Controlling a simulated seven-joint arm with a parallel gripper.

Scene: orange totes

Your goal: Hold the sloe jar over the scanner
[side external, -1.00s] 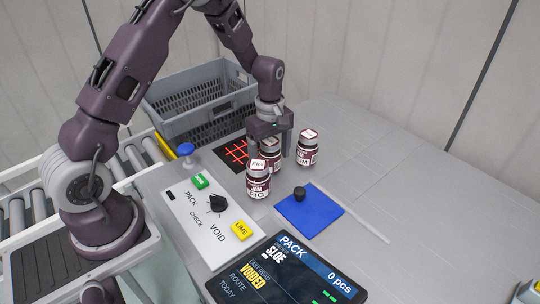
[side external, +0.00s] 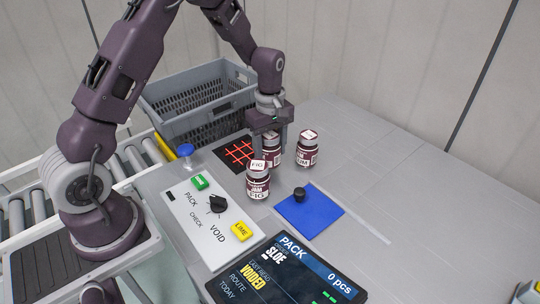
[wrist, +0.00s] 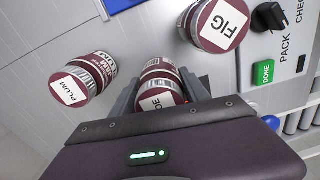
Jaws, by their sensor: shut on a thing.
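The sloe jar (side external: 271,157) has a dark red lid and a white lid label, whose visible letters end in "OE" in the wrist view (wrist: 158,72). My gripper (side external: 270,134) is shut on this jar, with one finger on each side in the wrist view (wrist: 162,92). The scanner (side external: 239,152) looks to be the black square with glowing red lines on the table. The jar is just right of it in the side view, not over it. The jar's base is partly hidden behind the fig jar, so its height is hard to tell.
The fig jar (side external: 257,180) stands close in front of the held jar. The plum jar (side external: 307,150) stands to its right. A blue mat (side external: 310,213) with a black knob, a button panel (side external: 195,222), a screen (side external: 285,275) and a grey crate (side external: 205,125) surround them.

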